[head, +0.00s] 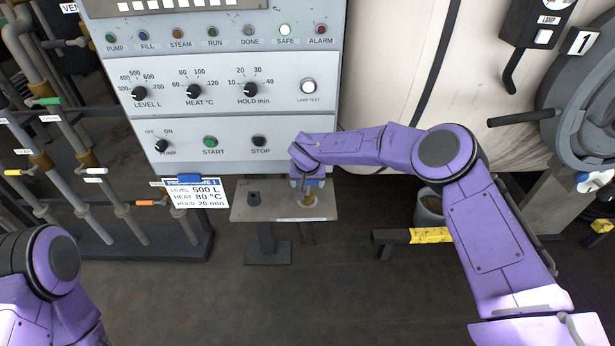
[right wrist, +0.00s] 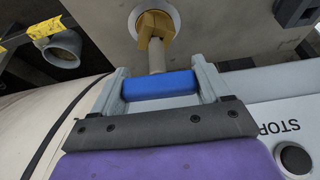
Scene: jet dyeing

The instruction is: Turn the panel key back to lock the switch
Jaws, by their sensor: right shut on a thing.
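My right gripper (head: 306,186) is at the small grey shelf (head: 240,213) under the control panel's lower right corner. In the right wrist view its two grey fingers (right wrist: 160,85) are shut on the ends of a blue bar (right wrist: 160,86), which looks like the key's handle. A short grey shaft (right wrist: 157,58) runs from the bar to a brass fitting (right wrist: 155,24) in a white ring. The key's angle is hard to read in the head view, where the gripper covers most of it. My left gripper is out of view.
The grey panel (head: 225,117) has knobs, buttons and a lit SAFE lamp (head: 285,30). A black fitting (head: 254,198) stands on the shelf's left. A programme card (head: 193,194) hangs beside it. A pale machine body (head: 390,60) is to the right; pipes fill the left.

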